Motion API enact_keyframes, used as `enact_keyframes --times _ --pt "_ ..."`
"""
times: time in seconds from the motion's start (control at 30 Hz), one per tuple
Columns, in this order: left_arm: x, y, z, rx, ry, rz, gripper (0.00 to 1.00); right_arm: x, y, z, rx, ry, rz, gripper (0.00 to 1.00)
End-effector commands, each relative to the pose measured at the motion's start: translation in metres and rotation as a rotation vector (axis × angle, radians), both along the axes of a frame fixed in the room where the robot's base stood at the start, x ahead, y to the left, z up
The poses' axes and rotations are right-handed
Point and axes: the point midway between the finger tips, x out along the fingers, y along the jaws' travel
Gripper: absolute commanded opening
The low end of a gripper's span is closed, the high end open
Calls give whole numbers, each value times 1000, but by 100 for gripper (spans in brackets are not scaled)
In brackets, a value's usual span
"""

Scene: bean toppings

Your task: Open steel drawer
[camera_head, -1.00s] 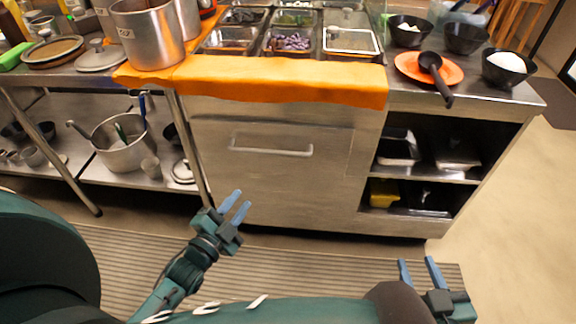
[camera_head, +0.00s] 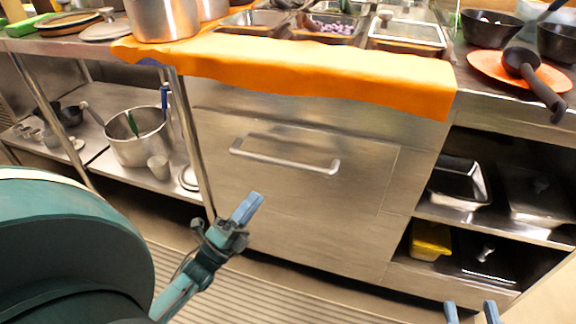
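The steel drawer (camera_head: 290,205) is a flat brushed-metal front in the middle of the counter, and it is closed. Its horizontal bar handle (camera_head: 285,160) runs across the upper part of the front. My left gripper (camera_head: 247,207) is below the handle and in front of the drawer, apart from the handle. Its two blue fingers overlap in this view, so their gap is hard to judge. My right gripper (camera_head: 471,311) shows only its blue fingertips at the bottom right edge. They are spread apart with nothing between them.
An orange cloth (camera_head: 290,73) hangs over the counter edge above the drawer. Open shelves with metal trays (camera_head: 460,184) and a yellow container (camera_head: 430,240) are to the right. A table leg (camera_head: 190,140) and a pot (camera_head: 138,137) on a low shelf are to the left.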

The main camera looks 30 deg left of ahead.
Motion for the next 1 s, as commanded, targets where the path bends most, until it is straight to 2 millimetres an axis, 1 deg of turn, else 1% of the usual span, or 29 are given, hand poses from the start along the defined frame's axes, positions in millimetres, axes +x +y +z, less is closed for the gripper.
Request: enact_keyframes --times 0.03,0.3,0.5,0.7,1.0 --pt "8 -2 6 0 -5 -2 25 0 0 0 1 0 0 36" --pt "56 -13 35 0 -5 -2 25 1 1 -1 15 0 4 36" --pt "83 -19 51 -2 -2 -1 25 1 1 -2 24 1 7 36" --pt "96 -22 59 -2 2 -1 25 1 1 -2 28 3 8 36" --pt "97 -23 60 -2 2 -1 25 1 2 -1 31 3 9 36"
